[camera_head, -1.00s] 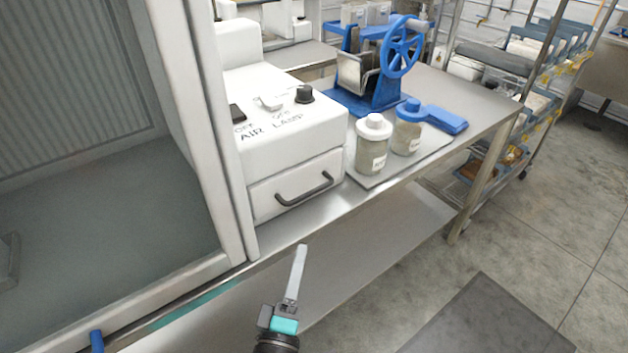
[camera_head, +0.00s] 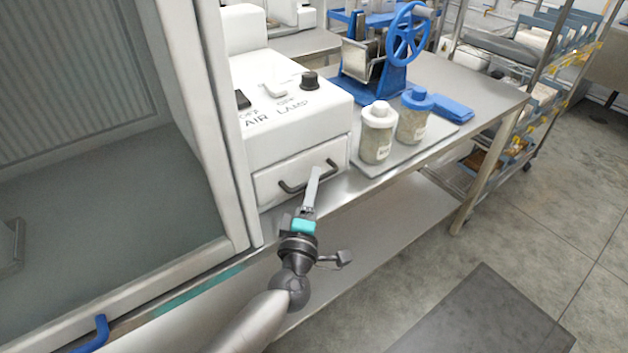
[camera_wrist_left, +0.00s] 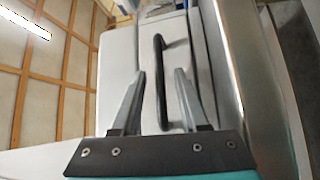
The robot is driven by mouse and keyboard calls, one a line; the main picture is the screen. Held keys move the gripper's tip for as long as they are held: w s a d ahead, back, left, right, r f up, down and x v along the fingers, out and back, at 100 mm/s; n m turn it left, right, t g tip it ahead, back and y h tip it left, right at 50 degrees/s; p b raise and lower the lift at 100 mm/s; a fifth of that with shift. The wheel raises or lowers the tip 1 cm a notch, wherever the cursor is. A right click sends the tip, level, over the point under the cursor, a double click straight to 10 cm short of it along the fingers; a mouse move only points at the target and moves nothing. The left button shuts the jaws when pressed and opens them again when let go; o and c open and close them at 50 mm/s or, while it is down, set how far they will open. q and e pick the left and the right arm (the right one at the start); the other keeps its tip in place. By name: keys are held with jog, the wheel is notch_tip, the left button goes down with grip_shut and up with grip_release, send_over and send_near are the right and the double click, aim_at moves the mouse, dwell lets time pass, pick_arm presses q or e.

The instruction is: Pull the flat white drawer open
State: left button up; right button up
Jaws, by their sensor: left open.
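The flat white drawer (camera_head: 270,187) is in the front of the white control box, under its AIR and LAMP controls. It looks shut. Its dark bar handle (camera_head: 291,189) is partly hidden by my left gripper (camera_head: 316,172), which is right in front of it in the head view. In the left wrist view the handle (camera_wrist_left: 159,55) runs upright between the two open fingers of my left gripper (camera_wrist_left: 161,72). I cannot tell whether the fingers touch it. My right gripper is out of view.
A white-lidded jar (camera_head: 376,137) and a blue-lidded jar (camera_head: 413,117) stand on a grey mat right of the drawer. A blue hand-wheel device (camera_head: 385,60) is behind them. The cabinet frame (camera_head: 207,120) rises close on the left. The floor in front is open.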

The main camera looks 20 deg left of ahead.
pick_arm(q)
jog(key=shift+w+a+r, duration=0.1)
jog(key=shift+w, duration=0.7)
grip_shut()
dwell(1.0)
